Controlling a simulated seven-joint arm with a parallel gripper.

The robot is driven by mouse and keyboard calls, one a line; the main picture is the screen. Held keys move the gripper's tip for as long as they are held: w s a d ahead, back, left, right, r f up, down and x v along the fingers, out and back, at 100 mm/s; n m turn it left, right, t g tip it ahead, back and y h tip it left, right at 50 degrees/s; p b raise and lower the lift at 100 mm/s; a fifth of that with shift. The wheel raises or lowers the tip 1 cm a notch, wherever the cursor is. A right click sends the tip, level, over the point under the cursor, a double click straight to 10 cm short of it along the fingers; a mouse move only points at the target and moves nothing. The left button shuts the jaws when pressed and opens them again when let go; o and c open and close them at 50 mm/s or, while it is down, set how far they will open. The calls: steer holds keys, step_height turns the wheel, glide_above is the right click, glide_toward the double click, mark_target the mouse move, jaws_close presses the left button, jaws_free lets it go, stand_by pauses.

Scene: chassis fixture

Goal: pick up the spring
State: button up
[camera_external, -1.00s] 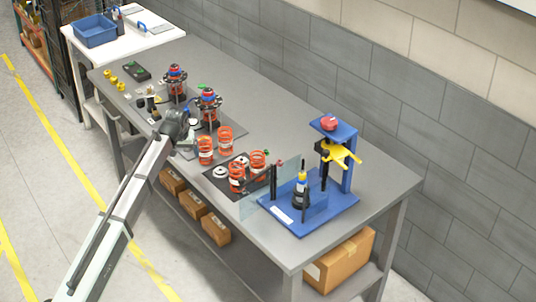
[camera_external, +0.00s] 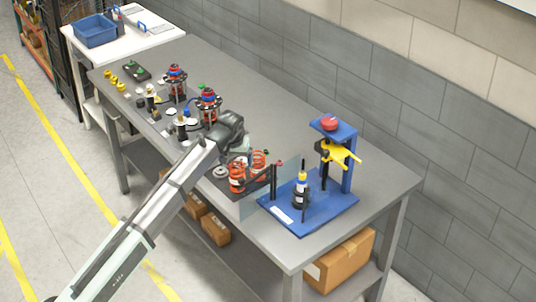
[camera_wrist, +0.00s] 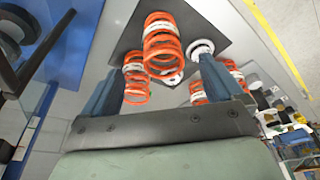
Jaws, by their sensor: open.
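Several orange coil springs with white bands stand on the table. In the external view one spring (camera_external: 237,177) stands on a dark mat, with another spring (camera_external: 259,160) behind it. In the wrist view a spring (camera_wrist: 163,38) shows ahead, in line with the gap between my fingers. Another spring (camera_wrist: 135,80) is near the left finger, and others (camera_wrist: 198,93) show beyond the right finger. My gripper (camera_wrist: 162,62) is open and empty. In the external view my wrist hides its fingertips and part of the table.
A blue press fixture (camera_external: 335,205) with a yellow handle and a clear panel stands to the right. Assembled spring units (camera_external: 208,105) and small parts are to the left. A white ring (camera_wrist: 200,47) lies on the dark mat (camera_wrist: 215,20). The table's right rear is clear.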

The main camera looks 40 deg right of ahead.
mark_target(238, 177)
steer(key=shift+w+x, duration=0.1)
steer(key=shift+x, duration=2.3)
steer(key=shift+w+x, duration=0.15)
steer(key=shift+x, duration=2.3)
steer(key=shift+r, duration=0.15)
steer(key=c, duration=1.4)
steer(key=shift+o, duration=0.2)
